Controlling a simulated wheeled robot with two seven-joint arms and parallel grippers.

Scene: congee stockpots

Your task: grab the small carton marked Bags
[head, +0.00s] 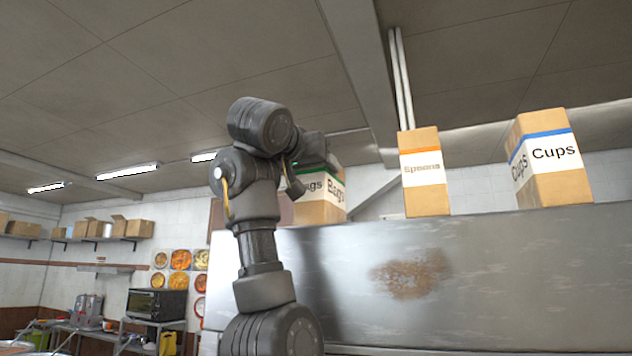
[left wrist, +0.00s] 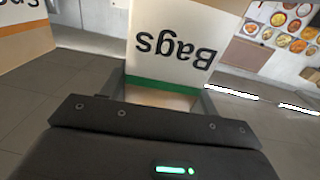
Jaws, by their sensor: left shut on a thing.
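The small carton marked Bags (head: 326,207) is a brown box with a white label and a green stripe. It stands on top of the tall metal unit, at the left end of the row of cartons. My left gripper (head: 297,181) is at the carton's upper left and is shut on it; the arm hides part of the box. In the left wrist view the Bags carton (left wrist: 177,42) appears upside down, between the gripper's fingers (left wrist: 163,97). My right gripper is in neither view.
The Spoons carton (head: 423,186) and the larger Cups carton (head: 556,178) stand farther right on the metal unit (head: 480,270), whose front has a rusty patch. A sloping beam (head: 358,65) runs across the ceiling. Wall shelves with boxes and an oven (head: 157,304) are at the far left.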

